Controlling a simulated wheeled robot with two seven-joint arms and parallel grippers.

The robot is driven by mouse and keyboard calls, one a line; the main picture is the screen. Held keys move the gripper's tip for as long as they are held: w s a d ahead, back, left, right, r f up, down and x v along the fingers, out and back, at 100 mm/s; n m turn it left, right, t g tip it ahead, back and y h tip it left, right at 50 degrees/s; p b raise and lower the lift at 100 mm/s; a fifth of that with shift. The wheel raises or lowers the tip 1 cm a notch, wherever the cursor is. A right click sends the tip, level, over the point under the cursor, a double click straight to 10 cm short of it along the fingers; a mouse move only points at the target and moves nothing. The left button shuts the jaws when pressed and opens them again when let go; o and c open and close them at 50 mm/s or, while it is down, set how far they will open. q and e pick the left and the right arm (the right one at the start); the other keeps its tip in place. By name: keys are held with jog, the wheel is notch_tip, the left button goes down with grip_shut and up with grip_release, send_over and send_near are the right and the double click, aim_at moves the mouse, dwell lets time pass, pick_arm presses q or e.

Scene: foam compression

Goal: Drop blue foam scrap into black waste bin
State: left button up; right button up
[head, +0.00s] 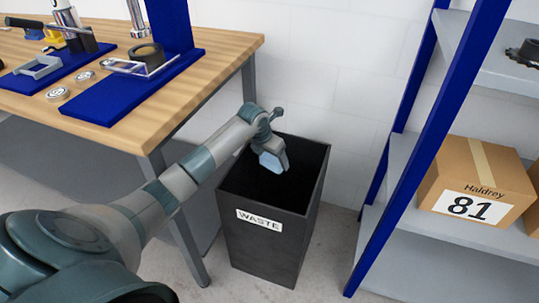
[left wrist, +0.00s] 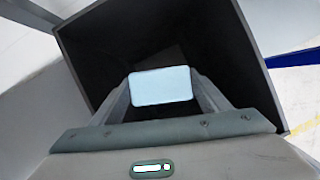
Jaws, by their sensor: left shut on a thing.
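The black waste bin (head: 262,238) stands on the floor between the workbench and the shelf, with a white WASTE label on its front. Its open mouth fills much of the left wrist view, where its dark inner wall (left wrist: 100,60) shows. My left gripper (head: 272,160) reaches over the bin's mouth and points down. It is shut on the light blue foam scrap (left wrist: 161,87), which sits between its two fingers. The foam (head: 273,161) is over the dark opening in the head view. My right gripper is in neither view.
A wooden workbench (head: 215,62) with blue fixtures and small metal parts is at the left. A shelf with blue posts (head: 418,125) stands at the right, holding a cardboard box (head: 480,165) marked 81. A white wall is behind the bin.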

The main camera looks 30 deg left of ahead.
pick_arm(q)
jog(key=shift+f, duration=0.15)
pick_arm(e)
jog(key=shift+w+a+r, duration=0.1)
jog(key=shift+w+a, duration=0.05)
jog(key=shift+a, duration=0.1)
pick_arm(q)
jog(key=o, duration=1.1)
jog(key=shift+c, duration=0.2)
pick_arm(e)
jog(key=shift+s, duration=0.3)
